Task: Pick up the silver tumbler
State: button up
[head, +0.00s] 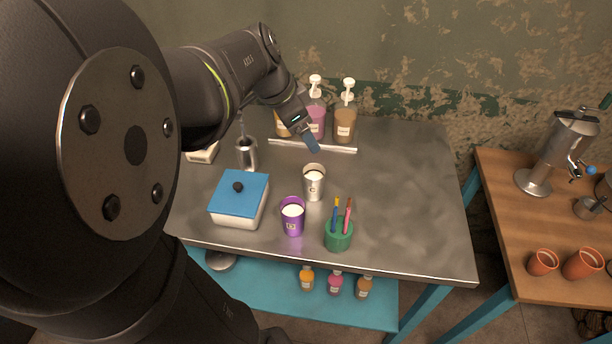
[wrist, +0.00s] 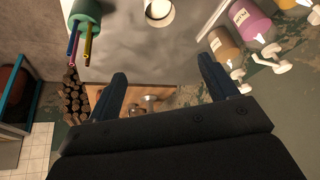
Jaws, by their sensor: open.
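The silver tumbler (head: 314,187) stands upright on the metal table, with white liquid inside and a mark on its front. In the wrist view its white-filled mouth (wrist: 158,12) shows at the top edge, beyond the fingertips and only partly in frame. My gripper (head: 311,142) is open and empty above the table, appearing behind the tumbler in the head view. In the wrist view the two fingers of my gripper (wrist: 163,82) are spread wide with nothing between them.
A purple tumbler (head: 292,220) of white liquid, a green pen cup (head: 338,236) and a blue-lidded box (head: 239,197) stand near the silver tumbler. Pump bottles (head: 345,125) line the back. A metal container (head: 246,155) stands left. The table's right side (head: 420,200) is clear.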

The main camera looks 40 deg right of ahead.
jog(key=a+f+n+t+h, duration=0.1)
jog(key=a+f+n, duration=0.3)
send_near(316, 176)
jog(key=x, duration=0.5)
jog(key=s+x, duration=0.1)
jog(key=x, duration=0.2)
jog(key=shift+s+f, duration=0.1)
dwell(0.3)
jog(key=shift+c, duration=0.2)
jog(key=c, duration=1.1)
